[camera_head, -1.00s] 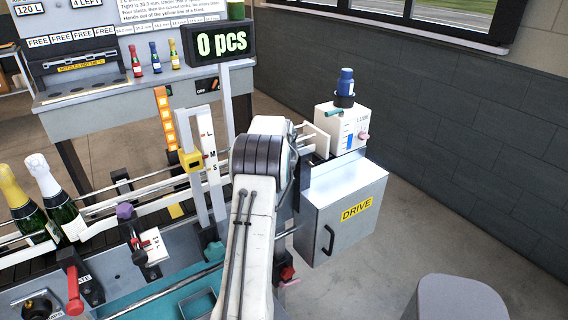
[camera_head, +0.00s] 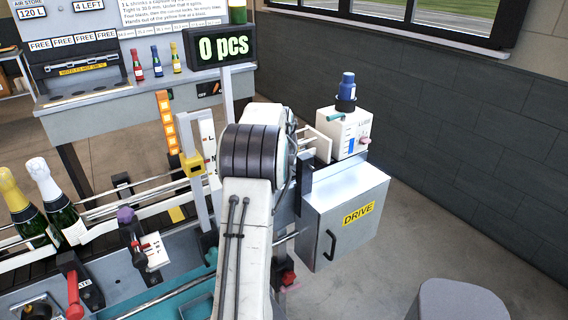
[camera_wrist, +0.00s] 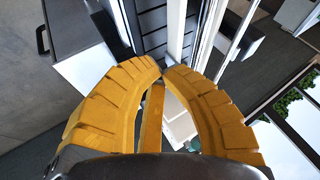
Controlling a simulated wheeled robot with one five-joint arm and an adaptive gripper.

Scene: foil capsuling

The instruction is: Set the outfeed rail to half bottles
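In the head view my arm hides my gripper. In the wrist view my gripper's yellow fingers (camera_wrist: 162,70) curve together, tips almost meeting, with no held thing visible between them. A pale rail (camera_wrist: 176,35) runs away beyond the tips beside the dark conveyor (camera_wrist: 152,22). In the head view, pale rail bars (camera_head: 315,138) show just right of my arm. I cannot tell which part is the outfeed rail's setting. An upright white scale plate (camera_head: 207,140) with letters stands left of my arm, partly hidden by it. A yellow clamp (camera_head: 192,163) sits beside it.
A grey DRIVE cabinet (camera_head: 340,228) and a white unit with a blue-capped bottle (camera_head: 347,88) stand right. Two champagne bottles (camera_head: 58,205) stand on the conveyor at left. A purple knob (camera_head: 126,215), a small scale card (camera_head: 153,250) and a red lever (camera_head: 74,295) are at front left.

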